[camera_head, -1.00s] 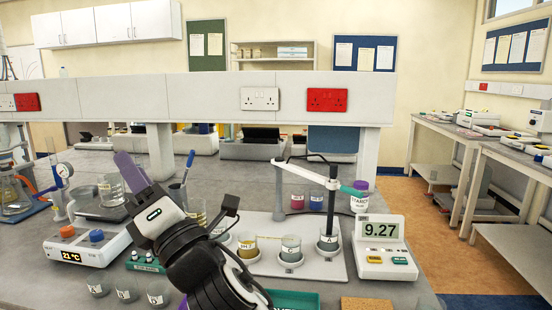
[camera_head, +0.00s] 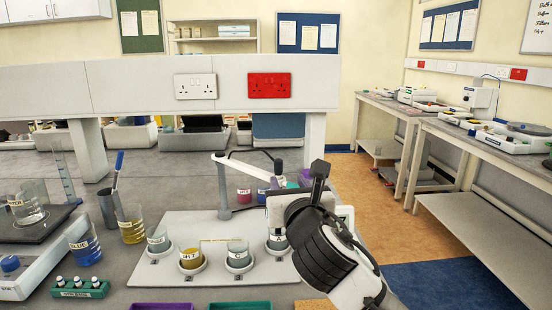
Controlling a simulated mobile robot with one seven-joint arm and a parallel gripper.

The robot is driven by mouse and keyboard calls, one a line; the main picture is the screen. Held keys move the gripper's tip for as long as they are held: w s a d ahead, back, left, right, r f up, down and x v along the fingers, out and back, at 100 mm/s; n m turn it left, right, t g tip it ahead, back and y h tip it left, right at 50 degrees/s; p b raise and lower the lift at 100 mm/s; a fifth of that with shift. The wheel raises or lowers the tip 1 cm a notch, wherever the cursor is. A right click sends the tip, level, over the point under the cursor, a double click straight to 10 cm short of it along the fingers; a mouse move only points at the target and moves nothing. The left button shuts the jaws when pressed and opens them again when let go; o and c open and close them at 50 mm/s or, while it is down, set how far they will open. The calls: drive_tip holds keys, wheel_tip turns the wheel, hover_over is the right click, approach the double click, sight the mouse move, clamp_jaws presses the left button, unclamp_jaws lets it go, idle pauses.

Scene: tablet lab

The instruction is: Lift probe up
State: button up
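The probe (camera_head: 279,168) hangs at the end of the stand's pale arm (camera_head: 240,165), with a dark cable looping above it. Only its upper part shows. Its lower part is hidden by my gripper and wrist. Below it, the beaker marked A (camera_head: 277,243) is partly covered by my arm. My gripper (camera_head: 318,172) is just right of the probe in the picture. Its dark finger part shows from behind, and I cannot tell whether it touches the probe or is open or shut.
Several beakers stand on the white base plate (camera_head: 180,225). A blue-liquid beaker (camera_head: 84,245) and a green vial rack (camera_head: 80,289) are at left. The meter is mostly hidden behind my arm. Clear floor (camera_head: 385,215) lies to the right.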

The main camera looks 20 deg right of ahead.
sight(277, 161)
drive_tip(key=w+p, duration=0.1)
drive_tip(key=w, duration=0.3)
drive_tip(key=w+d+p, duration=0.1)
drive_tip(key=w, duration=0.3)
drive_tip(key=w+d+p, duration=0.1)
drive_tip(key=w, duration=0.4)
drive_tip(key=shift+p, duration=0.4)
drive_tip(key=shift+s, duration=0.1)
clamp_jaws()
